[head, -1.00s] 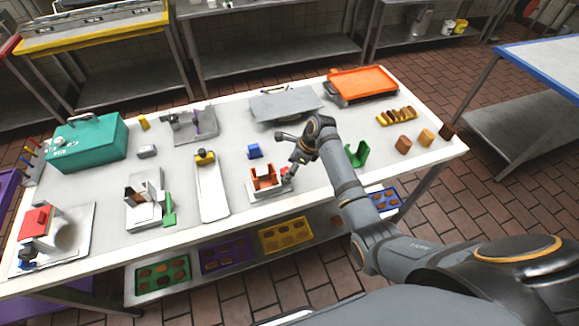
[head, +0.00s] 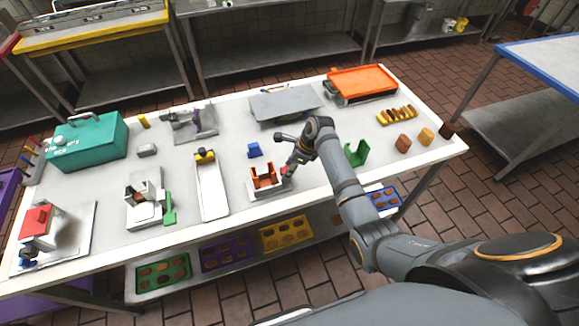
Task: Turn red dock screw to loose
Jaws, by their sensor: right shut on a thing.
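The red dock (head: 264,178) is an orange-red U-shaped holder on a pale base plate near the front middle of the table. My right gripper (head: 288,168) reaches down from the right to the dock's right side. It is shut on a small red piece at that side, which I take to be the red dock screw; the fingers and wrist hide most of it. How far the screw is turned cannot be seen. My left gripper is not in view.
A white board (head: 212,190) lies to the left. An orange tray (head: 361,83) and a grey plate (head: 285,101) sit at the back.

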